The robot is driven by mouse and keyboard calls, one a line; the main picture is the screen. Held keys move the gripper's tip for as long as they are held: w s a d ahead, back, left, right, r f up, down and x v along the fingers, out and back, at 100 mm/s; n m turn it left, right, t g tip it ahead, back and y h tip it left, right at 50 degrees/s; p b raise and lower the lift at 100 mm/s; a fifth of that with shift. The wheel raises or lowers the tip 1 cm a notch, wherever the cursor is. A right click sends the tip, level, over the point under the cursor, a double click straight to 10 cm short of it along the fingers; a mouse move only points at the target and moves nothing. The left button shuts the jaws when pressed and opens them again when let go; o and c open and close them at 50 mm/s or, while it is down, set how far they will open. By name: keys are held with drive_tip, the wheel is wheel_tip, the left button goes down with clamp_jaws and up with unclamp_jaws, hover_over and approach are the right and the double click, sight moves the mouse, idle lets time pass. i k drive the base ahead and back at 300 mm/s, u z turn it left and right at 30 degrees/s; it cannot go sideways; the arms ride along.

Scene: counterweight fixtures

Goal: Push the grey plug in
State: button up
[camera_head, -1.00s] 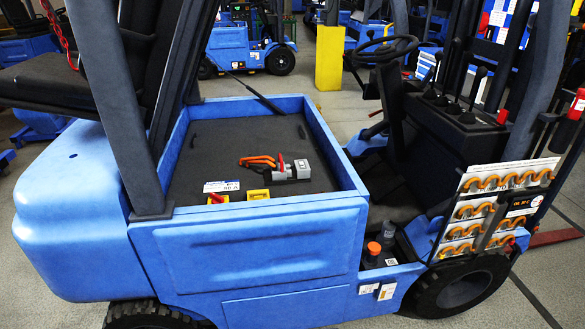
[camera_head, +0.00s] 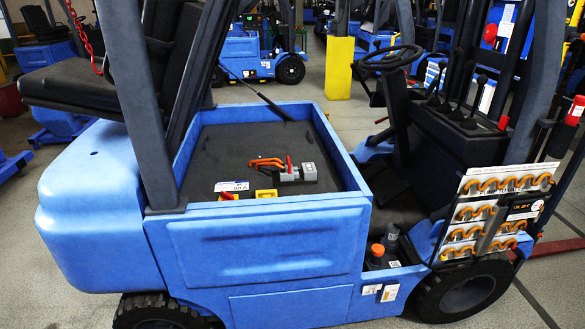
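A grey plug (camera_head: 309,172) lies on the dark floor of the open compartment (camera_head: 215,148) in the blue forklift. It is at the right end of a small assembly with a darker grey block and a red upright lever (camera_head: 290,165). Orange cables or handles (camera_head: 265,163) extend from its left side. Whether the plug is fully seated or apart from the block is too small to tell. My gripper does not show.
The blue forklift (camera_head: 260,245) fills the foreground; its compartment has raised walls. Yellow blocks (camera_head: 267,194) and a white label (camera_head: 231,186) are near the compartment's front. A dark post (camera_head: 140,110) rises at left. A yellow pillar (camera_head: 339,68) stands behind.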

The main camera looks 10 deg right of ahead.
sight(290, 173)
drive_tip(key=u, duration=0.1)
drive_tip(key=i, duration=0.95)
drive_tip(key=z, duration=0.05)
